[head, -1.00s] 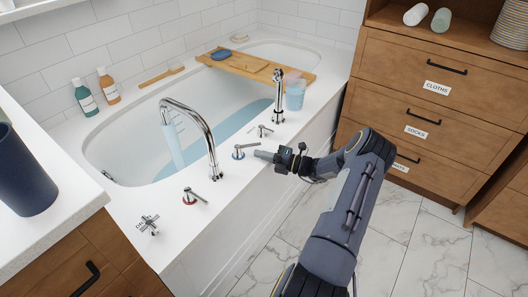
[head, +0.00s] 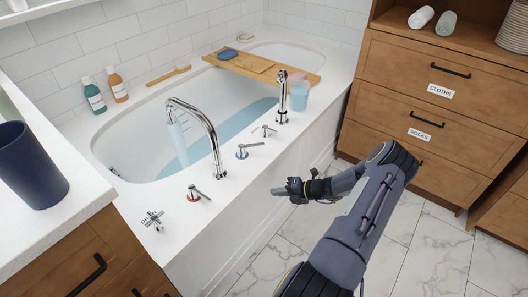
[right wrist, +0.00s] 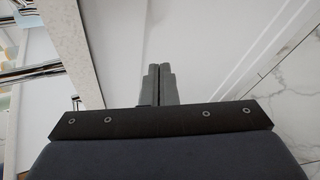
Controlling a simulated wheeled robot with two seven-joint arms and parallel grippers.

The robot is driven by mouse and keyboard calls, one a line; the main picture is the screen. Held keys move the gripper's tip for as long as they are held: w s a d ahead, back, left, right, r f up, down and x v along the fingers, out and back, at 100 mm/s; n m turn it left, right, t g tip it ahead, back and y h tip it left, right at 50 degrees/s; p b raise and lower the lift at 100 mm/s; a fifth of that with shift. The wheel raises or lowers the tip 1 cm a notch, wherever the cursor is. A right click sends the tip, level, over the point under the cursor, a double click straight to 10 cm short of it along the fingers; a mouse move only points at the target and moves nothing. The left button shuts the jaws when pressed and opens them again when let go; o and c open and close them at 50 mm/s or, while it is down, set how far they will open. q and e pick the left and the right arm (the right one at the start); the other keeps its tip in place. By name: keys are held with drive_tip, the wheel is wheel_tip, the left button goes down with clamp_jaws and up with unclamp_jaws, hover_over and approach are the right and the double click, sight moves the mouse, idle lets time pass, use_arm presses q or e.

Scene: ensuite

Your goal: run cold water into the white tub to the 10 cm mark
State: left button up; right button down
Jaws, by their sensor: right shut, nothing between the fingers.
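The white tub (head: 135,165) holds shallow blue water (head: 245,118) over its floor. A curved chrome spout (head: 201,118) stands on the near rim, and a stream of water (head: 179,147) falls from it. Faint scale lines show on the tub wall near the spout, too small to read. The blue-ringed lever tap (head: 243,153) and red-ringed lever tap (head: 195,194) stand on the rim. My right gripper (head: 280,191) is shut and empty, in front of the tub's side panel and apart from the taps. It also shows shut in the right wrist view (right wrist: 158,70). My left gripper is out of view.
A cross-handled control (head: 153,219), a small lever (head: 264,131) and a hand shower (head: 282,95) stand on the rim. A wooden board (head: 240,60) bridges the tub. A dark blue cup (head: 28,168) stands on the left counter. Drawers (head: 430,75) stand at right; marble floor is clear.

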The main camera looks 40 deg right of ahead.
drive_tip(key=s+a+f+n+g+h, duration=0.3)
drive_tip(key=a+f+g+h, duration=0.1)
drive_tip(key=a+f+g, duration=0.15)
drive_tip(key=w+a+r+n+t+h+p, duration=0.15)
drive_tip(key=r+t+h, duration=0.35)
drive_tip(key=r, duration=0.6)
drive_tip(key=w+r+t+h+b, duration=0.1)
drive_tip(key=w+r+t+h, duration=0.1)
drive_tip(key=r+h, duration=0.65)
drive_tip(key=w+d, duration=0.2)
drive_tip(key=w, duration=0.1)
drive_tip(key=w+d+y, duration=0.1)
drive_tip(key=w+d, duration=0.2)
drive_tip(key=w, duration=0.1)
drive_tip(key=w+d+y, duration=0.1)
drive_tip(key=w+d, duration=0.1)
drive_tip(key=w, duration=0.1)
drive_tip(key=shift+w+d+f+y+b, duration=0.25)
drive_tip(key=shift+d+b, duration=0.05)
drive_tip(key=shift+b, duration=0.1)
